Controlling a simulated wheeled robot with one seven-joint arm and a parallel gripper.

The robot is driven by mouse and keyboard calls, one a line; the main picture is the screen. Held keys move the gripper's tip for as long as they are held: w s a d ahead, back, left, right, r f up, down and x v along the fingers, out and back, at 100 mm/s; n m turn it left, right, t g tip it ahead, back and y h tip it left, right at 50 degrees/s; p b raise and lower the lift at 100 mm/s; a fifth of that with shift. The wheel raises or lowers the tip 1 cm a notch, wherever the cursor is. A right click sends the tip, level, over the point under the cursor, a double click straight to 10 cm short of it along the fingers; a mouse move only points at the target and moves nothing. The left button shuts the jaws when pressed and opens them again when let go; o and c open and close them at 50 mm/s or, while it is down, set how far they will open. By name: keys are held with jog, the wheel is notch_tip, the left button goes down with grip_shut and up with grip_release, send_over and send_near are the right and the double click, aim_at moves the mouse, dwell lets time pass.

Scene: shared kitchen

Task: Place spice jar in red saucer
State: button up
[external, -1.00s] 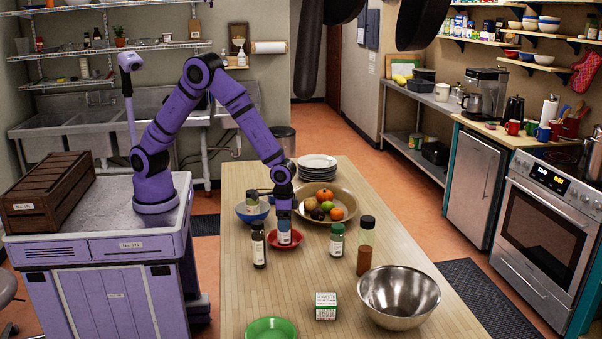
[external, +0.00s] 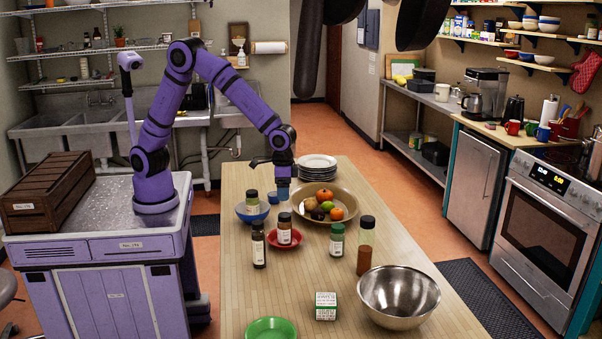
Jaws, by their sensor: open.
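A spice jar (external: 284,230) with a dark lid and pale label stands upright in the red saucer (external: 297,242) on the wooden table. My gripper (external: 280,196) is open and empty, above and behind the jar, clear of it. Other spice jars are near: one (external: 258,246) stands on the table just left of the saucer, one (external: 337,240) stands to its right, and one (external: 252,203) stands in the blue bowl (external: 241,214) behind.
A fruit bowl (external: 347,200) and stacked plates (external: 317,165) stand behind. A tall shaker (external: 365,248), a metal bowl (external: 399,298), a small green-and-white box (external: 326,306) and a green saucer (external: 270,329) are towards the front. Free table lies front left.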

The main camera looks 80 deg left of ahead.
jog(key=s+a+r+n+t+h, duration=0.1)
jog(key=s+a+r, duration=0.4)
jog(key=a+r, duration=0.35)
jog(key=s+a+r+t, duration=0.1)
jog(key=s+a+r, duration=0.3)
jog(key=a+r, duration=0.45)
jog(key=s+a+r+t, duration=0.1)
jog(key=s+a, duration=0.5)
jog(key=s, duration=0.4)
jog(key=s+a+r+t+y, duration=0.1)
jog(key=s+a+r+t, duration=0.1)
jog(key=s+a, duration=0.4)
jog(key=s, duration=0.4)
jog(key=shift+a+n, duration=0.3)
jog(key=shift+n, duration=0.1)
